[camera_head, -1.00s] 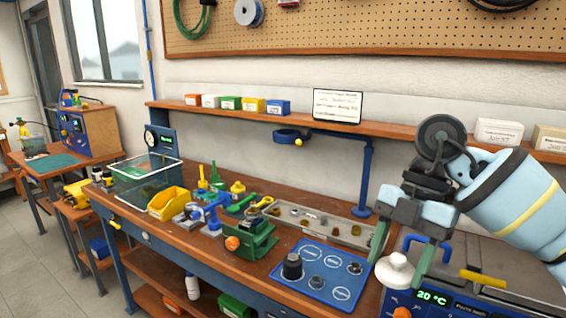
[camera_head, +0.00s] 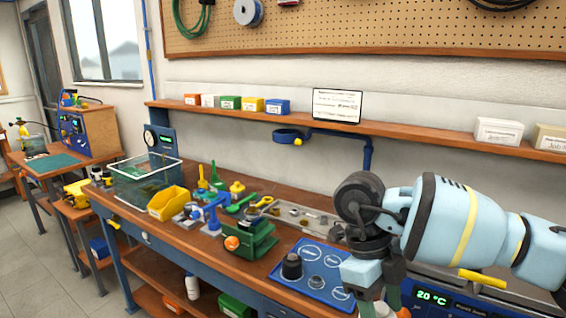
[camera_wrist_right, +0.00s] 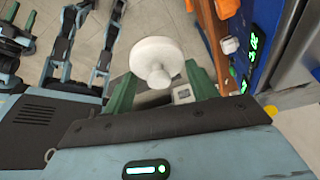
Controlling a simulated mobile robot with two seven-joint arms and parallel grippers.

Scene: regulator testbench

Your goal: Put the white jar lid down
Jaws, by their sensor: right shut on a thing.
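The white jar lid (camera_wrist_right: 157,58) is a round disc with a knob, held between the two green fingertips of my right gripper (camera_wrist_right: 160,88). In the head view my right gripper (camera_head: 379,300) points down at the bottom edge, low in front of the blue mat. Only a small part of the lid (camera_head: 382,309) shows there, between the fingers. What lies directly under the lid is hard to tell.
A blue mat (camera_head: 283,272) with printed circles and a black knob-like part (camera_head: 292,266) lies on the bench. A device with a 20 °C display (camera_head: 432,297) is at right. A shelf (camera_head: 420,137) runs behind.

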